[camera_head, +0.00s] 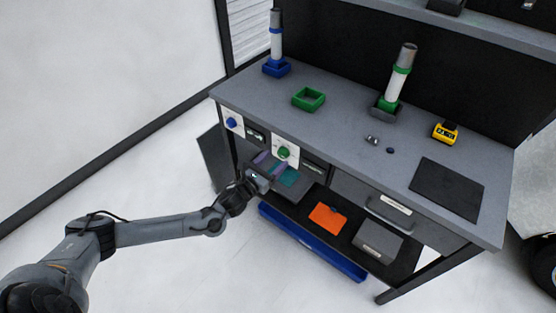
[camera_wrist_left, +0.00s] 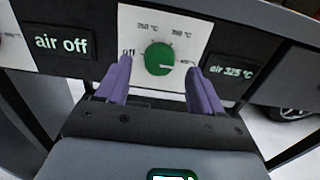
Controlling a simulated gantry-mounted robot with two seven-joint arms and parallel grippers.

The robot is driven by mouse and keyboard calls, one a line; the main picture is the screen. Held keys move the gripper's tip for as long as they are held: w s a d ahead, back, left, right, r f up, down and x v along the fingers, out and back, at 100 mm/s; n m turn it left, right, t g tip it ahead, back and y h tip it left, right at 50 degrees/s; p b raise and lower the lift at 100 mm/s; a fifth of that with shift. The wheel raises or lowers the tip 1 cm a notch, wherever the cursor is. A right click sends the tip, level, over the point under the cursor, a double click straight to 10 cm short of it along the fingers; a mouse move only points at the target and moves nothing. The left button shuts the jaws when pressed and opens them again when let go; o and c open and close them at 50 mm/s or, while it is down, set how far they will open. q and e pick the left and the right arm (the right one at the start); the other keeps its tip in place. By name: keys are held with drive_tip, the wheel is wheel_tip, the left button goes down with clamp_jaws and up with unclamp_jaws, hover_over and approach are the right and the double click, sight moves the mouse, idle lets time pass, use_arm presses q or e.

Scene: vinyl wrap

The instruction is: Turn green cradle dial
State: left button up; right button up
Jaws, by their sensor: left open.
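The green dial (camera_head: 283,152) sits on a white panel on the bench front. In the left wrist view the dial (camera_wrist_left: 158,58) is round, with a white mark at its lower right edge and temperature labels around it. A display (camera_wrist_left: 232,73) right of it reads "air 325 °C". My left gripper (camera_head: 268,168) is in front of and below the panel in the head view. In the left wrist view, its purple fingers (camera_wrist_left: 159,72) are open, one on each side of the dial, with visible space between. Contact cannot be told. My right gripper is not in view.
A blue dial (camera_head: 231,122) is on another panel at left; a display (camera_wrist_left: 62,44) reads "air off". A green square frame (camera_head: 308,99), upright tools in blue (camera_head: 277,69) and green-grey holders, and a yellow device (camera_head: 445,132) stand on the bench. An open shelf is below.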

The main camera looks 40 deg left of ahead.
sight(283, 153)
use_arm(q)
drive_tip(key=shift+w+b, duration=0.35)
drive_tip(key=shift+w, duration=1.1)
drive_tip(key=shift+c, duration=0.4)
drive_tip(key=c, duration=0.9)
drive_tip(key=shift+c, duration=0.2)
